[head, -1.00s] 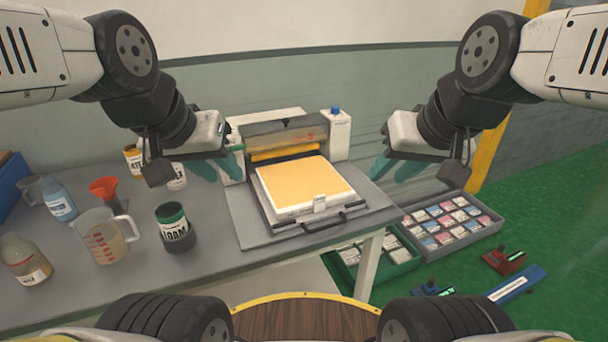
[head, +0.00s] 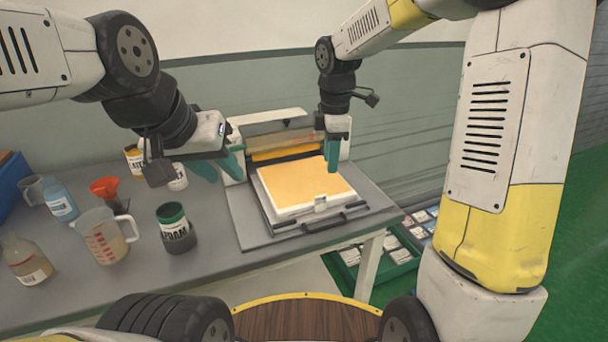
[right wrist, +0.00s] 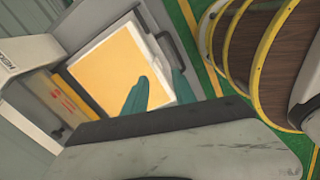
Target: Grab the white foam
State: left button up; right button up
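The white foam (head: 290,209) appears as a white-edged slab with a flat orange top, lying on the grey tray of the press machine on the table. It also shows in the right wrist view (right wrist: 152,50). My right gripper (head: 333,170) points down over the slab's far right part, apart from the left one. In the right wrist view its two teal fingers (right wrist: 160,82) are spread with nothing between them, overlapping the slab's edge. My left gripper (head: 218,172) is open and empty, left of the slab, near the machine's left post.
The press machine (head: 237,167) stands behind the slab, and a black handle (head: 335,221) is at the tray's front. A green crate (head: 392,262) is below right.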

aim_at(320, 196)
jog(key=f+n, duration=0.1)
jog(key=f, duration=0.3)
jog(key=w+a+f+n, duration=0.1)
jog(key=f, duration=0.3)
jog(key=w+a+f+n, duration=0.1)
jog(key=f, duration=0.3)
jog(key=shift+f+g, duration=0.15)
jog(key=shift+g, duration=0.25)
grip_shut()
dwell(0.8)
